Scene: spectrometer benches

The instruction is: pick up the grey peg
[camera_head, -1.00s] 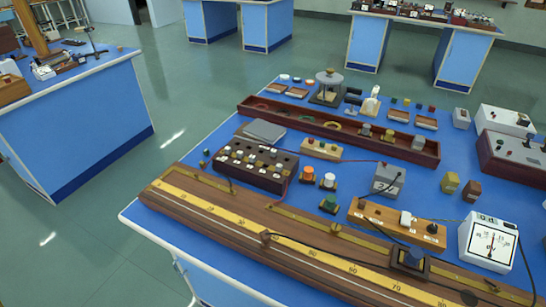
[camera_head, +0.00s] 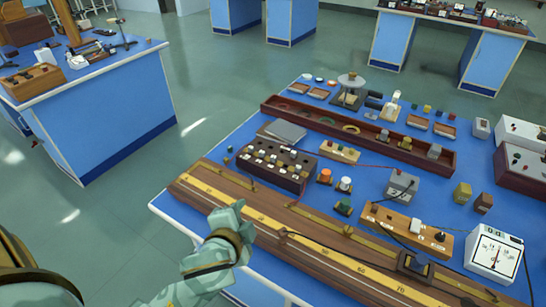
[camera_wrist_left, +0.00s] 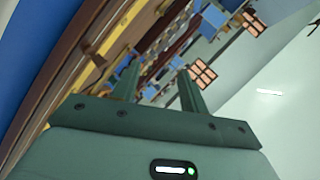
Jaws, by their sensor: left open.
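The dark peg box (camera_head: 265,175) sits behind the long wooden scale on the blue bench, with several small pegs in its top. I cannot tell which of them, if any, is the grey peg. My left gripper (camera_head: 238,208) is over the bench's front-left edge, near the scale and short of the peg box. In the left wrist view its two fingers (camera_wrist_left: 158,85) are apart with nothing between them. My right gripper is in neither view.
The long wooden scale (camera_head: 310,255) lies along the front of the bench. Behind the peg box is a long dark red tray (camera_head: 340,132). A white meter (camera_head: 492,252) and wooden key board (camera_head: 405,232) stand to the right. Another blue bench (camera_head: 100,120) is at left, with open floor between.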

